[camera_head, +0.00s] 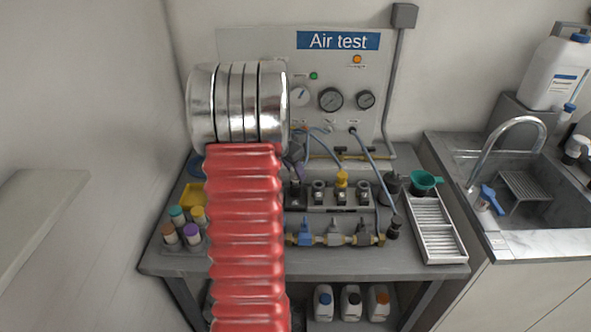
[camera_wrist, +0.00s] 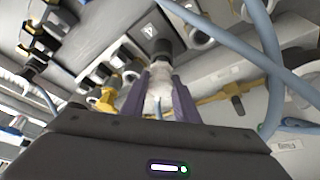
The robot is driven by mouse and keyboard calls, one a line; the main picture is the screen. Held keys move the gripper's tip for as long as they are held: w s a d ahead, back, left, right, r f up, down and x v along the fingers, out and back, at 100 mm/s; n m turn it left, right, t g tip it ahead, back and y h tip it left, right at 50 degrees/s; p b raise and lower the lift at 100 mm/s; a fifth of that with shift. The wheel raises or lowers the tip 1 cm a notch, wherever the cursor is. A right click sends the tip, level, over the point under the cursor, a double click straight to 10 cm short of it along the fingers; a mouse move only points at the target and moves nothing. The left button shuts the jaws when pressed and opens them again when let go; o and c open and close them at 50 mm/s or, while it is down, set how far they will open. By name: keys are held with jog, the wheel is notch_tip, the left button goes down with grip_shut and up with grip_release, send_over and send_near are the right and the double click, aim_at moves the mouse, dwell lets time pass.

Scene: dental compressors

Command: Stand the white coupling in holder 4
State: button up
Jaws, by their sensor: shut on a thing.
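My gripper (camera_wrist: 160,78) shows in the wrist view with its two purple fingers shut on the white coupling (camera_wrist: 158,92). A dark round part lies just beyond the coupling; I cannot tell whether they touch. The coupling cannot be made out clearly there. The block has a row of holders, one bearing a yellow fitting (camera_head: 342,178). The rightmost holder (camera_head: 364,193) looks empty.
A valve manifold (camera_head: 333,239) lies in front of the holder block. Blue hoses (camera_head: 372,158) hang from the Air test panel (camera_head: 330,75) close by. A slatted tray (camera_head: 434,228) and green funnel (camera_head: 424,181) stand right. Several coloured-cap containers (camera_head: 184,228) stand left.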

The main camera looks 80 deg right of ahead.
jog(key=shift+f, duration=0.85)
jog(key=o, duration=1.2)
jog(key=shift+c, duration=0.2)
jog(key=shift+r, duration=0.1)
jog(key=v, duration=1.3)
jog(key=shift+r, duration=0.3)
